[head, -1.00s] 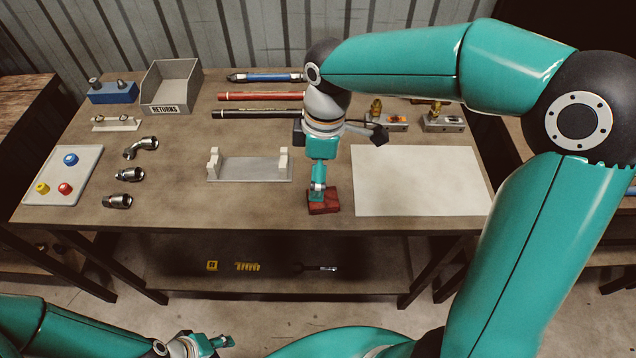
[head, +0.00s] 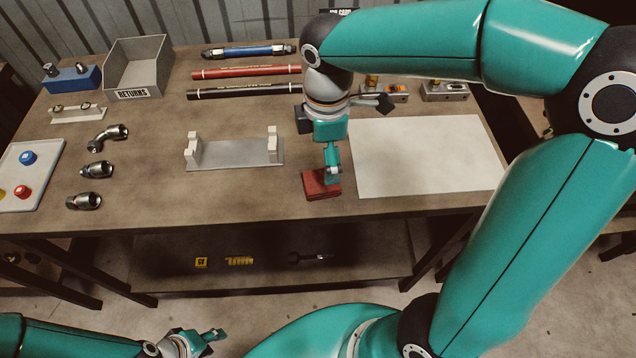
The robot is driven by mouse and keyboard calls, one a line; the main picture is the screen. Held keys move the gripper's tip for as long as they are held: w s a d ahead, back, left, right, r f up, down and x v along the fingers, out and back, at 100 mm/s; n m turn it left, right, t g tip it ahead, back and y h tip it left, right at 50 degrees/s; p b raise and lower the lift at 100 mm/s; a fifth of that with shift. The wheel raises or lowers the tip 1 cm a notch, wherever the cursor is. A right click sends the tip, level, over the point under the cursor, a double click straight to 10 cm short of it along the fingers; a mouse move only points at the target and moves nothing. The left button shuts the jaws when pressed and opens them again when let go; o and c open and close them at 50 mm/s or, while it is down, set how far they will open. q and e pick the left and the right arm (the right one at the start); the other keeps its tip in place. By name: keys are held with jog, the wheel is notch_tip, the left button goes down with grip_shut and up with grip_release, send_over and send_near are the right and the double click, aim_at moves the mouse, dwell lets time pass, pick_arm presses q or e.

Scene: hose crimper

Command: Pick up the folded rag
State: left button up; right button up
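The folded rag (head: 317,185) is a small dark-red square lying on the bench near its front edge, just left of a white sheet. My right gripper (head: 332,176) points down onto it. Its visible fingertip is at the rag's upper right part and covers some of it. The far finger is hidden, so I cannot tell whether it is open or closed on the cloth. My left gripper (head: 208,342) is low in the picture, in front of the bench, with its fingers apart and empty.
The white sheet (head: 425,158) lies right of the rag, and a grey cradle (head: 235,153) stands left of it. Hoses (head: 245,90), metal fittings (head: 96,170), a RETURNS bin (head: 138,75) and a button panel (head: 30,165) are farther off. A lower shelf (head: 360,265) holds small tools.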

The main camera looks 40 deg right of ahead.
aim_at(321, 179)
notch_tip(321, 179, down, 3)
jog(key=shift+w+a+f, duration=0.1)
jog(key=shift+w+f, duration=0.1)
jog(key=shift+f, duration=1.15)
jog(key=shift+w+a+f, duration=0.1)
jog(key=shift+w+f, duration=0.05)
jog(key=shift+f, duration=1.15)
jog(key=c, duration=1.1)
jog(key=shift+r, duration=0.1)
jog(key=shift+c, duration=0.2)
notch_tip(321, 179, up, 20)
jog(key=p, duration=0.1)
